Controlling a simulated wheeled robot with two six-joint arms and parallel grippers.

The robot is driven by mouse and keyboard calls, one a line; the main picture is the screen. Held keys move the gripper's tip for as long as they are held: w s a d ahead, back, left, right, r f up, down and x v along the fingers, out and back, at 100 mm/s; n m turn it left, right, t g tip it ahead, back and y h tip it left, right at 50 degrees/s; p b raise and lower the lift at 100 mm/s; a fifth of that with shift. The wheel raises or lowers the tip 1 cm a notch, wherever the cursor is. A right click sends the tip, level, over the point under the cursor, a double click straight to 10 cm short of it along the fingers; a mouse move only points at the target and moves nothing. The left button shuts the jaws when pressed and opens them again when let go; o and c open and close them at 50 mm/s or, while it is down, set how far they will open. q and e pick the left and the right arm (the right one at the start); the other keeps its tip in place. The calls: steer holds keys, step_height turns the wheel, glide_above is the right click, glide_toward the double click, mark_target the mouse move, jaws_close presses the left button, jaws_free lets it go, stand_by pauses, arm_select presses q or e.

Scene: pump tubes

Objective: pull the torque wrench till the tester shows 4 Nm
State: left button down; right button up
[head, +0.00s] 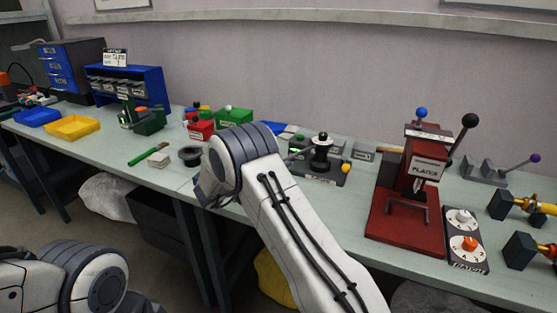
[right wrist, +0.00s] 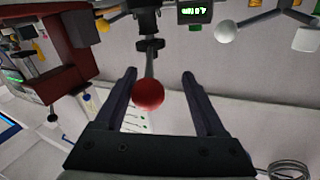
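In the right wrist view, a grey shaft ending in a red ball (right wrist: 148,95), apparently the torque wrench, runs from a dark fixture (right wrist: 147,18). Beside the fixture is a small display (right wrist: 195,12) with green digits, too small to read surely. My right gripper (right wrist: 160,74) is open, its two dark fingers apart on either side of the ball in the picture, with visible gaps. I cannot tell how deep the ball lies between them. In the head view my right gripper (head: 212,190) is mostly hidden behind its own wrist, and I cannot make out the wrench. My left gripper is out of view.
A red press (head: 405,190) with levers stands right of my right arm, beside a dial box (head: 466,243). A black-knobbed fixture (head: 320,152) sits behind the arm. Red (head: 201,129) and green (head: 234,117) bins and a yellow tray (head: 73,128) stand left.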

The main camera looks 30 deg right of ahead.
steer(key=b+v, duration=0.1)
steer(key=v, duration=0.8)
steer(key=shift+r, duration=0.1)
